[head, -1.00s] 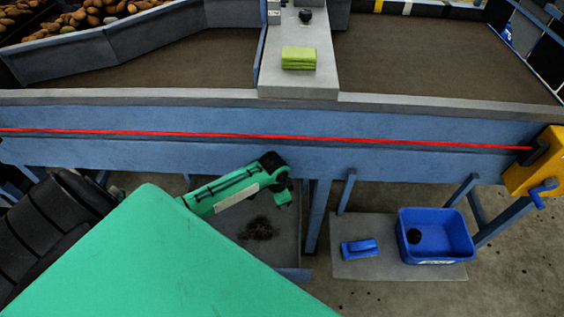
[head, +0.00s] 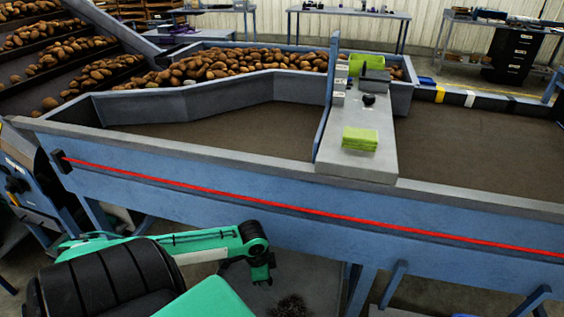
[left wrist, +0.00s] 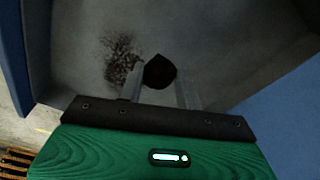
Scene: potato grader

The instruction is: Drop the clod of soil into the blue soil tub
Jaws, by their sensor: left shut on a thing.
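My left gripper (head: 262,272) hangs below the front rail of the blue-framed grader, near a dark soil patch (head: 290,304) on a grey surface. In the left wrist view its two grey fingers (left wrist: 160,76) are shut on a dark, lumpy clod of soil (left wrist: 159,70). The soil patch (left wrist: 122,60) shows beside the clod there. The clod cannot be made out in the head view. My right gripper is not in view.
The grader's long blue rail with a red cord (head: 300,209) runs above my left gripper. A green folded pad (head: 360,139) lies on the grey console (head: 375,165). Potatoes (head: 240,66) lie behind. Blue frame legs (head: 362,288) stand right of the gripper.

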